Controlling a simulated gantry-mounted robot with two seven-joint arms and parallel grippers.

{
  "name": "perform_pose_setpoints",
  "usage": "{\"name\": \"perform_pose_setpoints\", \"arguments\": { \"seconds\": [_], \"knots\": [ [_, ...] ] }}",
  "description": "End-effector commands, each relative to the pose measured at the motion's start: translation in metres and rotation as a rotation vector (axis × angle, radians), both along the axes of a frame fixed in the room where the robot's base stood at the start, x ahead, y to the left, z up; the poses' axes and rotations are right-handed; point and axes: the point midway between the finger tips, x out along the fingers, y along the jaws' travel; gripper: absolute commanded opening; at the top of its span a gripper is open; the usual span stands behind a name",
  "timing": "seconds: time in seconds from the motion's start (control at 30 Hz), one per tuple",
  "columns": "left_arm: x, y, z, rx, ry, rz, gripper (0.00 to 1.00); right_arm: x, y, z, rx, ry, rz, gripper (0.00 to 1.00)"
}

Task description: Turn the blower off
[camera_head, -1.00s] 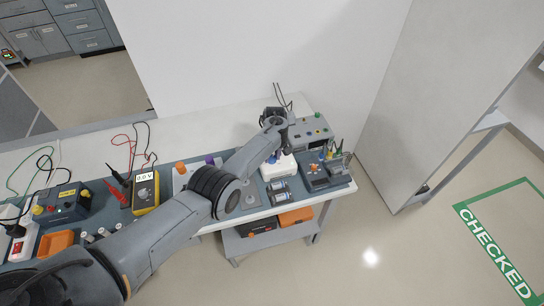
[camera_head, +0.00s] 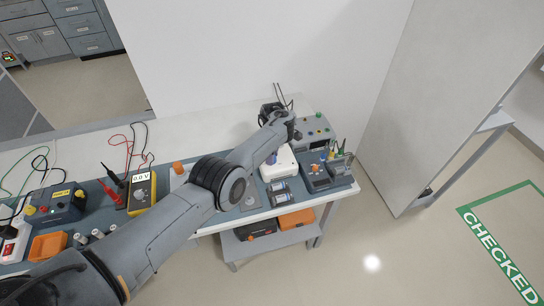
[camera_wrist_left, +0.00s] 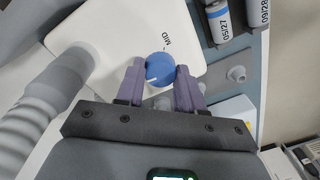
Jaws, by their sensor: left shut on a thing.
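The blower is a white box (camera_head: 286,168) at the right part of the bench. In the left wrist view its white top (camera_wrist_left: 118,50) carries a round blue knob (camera_wrist_left: 160,68) with a white mark, and the word MID is printed beside it. A grey ribbed hose (camera_wrist_left: 42,108) joins the top at the left. My left gripper (camera_wrist_left: 160,76) has its two purple fingers on either side of the knob, closed on it. In the head view my left gripper (camera_head: 271,158) is partly hidden by my forearm. My right gripper is not in view.
Labelled cylinders (camera_wrist_left: 217,22) lie close beside the blower. A dark tool holder (camera_head: 322,175) and a grey panel with buttons (camera_head: 316,130) stand to its right. A yellow meter (camera_head: 143,190) is at the left. A wall rises behind the bench.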

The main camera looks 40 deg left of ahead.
Motion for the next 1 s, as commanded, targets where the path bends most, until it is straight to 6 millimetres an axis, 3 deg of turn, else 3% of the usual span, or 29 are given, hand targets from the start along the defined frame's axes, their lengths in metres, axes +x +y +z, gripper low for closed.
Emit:
{"name": "perform_pose_setpoints", "arguments": {
  "seconds": [0.73,0.77,0.9,1.0],
  "knots": [
    [-0.0007,0.0006,-0.0015,0.002,0.001,0.092,0.07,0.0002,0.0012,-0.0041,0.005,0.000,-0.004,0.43],
    [-0.0007,0.0006,-0.0015,0.002,0.001,0.092,0.40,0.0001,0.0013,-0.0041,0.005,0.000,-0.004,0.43],
    [-0.0006,0.0004,-0.0012,0.001,0.000,0.092,0.61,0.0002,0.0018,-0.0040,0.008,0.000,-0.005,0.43],
    [-0.0004,0.0004,-0.0008,0.001,0.000,0.091,0.63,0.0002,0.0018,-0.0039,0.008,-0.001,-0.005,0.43]
  ]
}}
